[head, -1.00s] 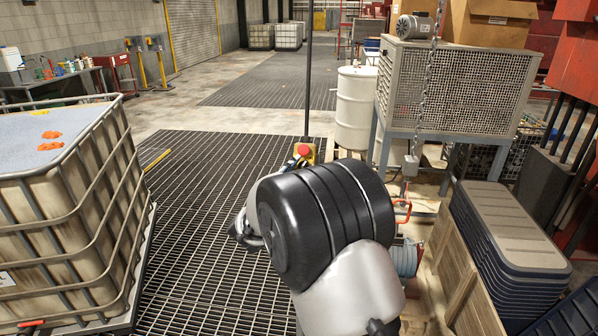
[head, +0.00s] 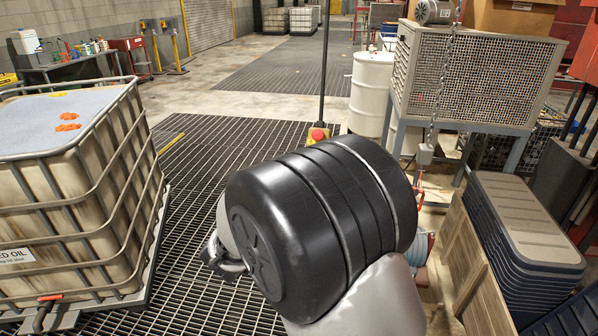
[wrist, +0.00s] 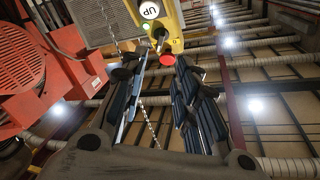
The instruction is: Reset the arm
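My arm fills the lower middle of the head view, with its big black joint in front. A dark part that may be my gripper (head: 222,258) shows at the joint's left; its fingers cannot be made out there. In the wrist view my gripper (wrist: 160,75) points up toward the ceiling. Its two fingers stand apart with nothing between them. Beyond the fingertips is a yellow control box (wrist: 172,22) with a white UP button and a red button. A yellow box with a red button (head: 318,133) hangs on a black cable in the head view.
A caged oil tank (head: 80,215) stands left on the grating (head: 215,160). A white drum (head: 371,95), a mesh-sided cabinet (head: 480,75) and stacked dark lids (head: 530,235) crowd the right. A chain and hook (head: 424,153) hang there.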

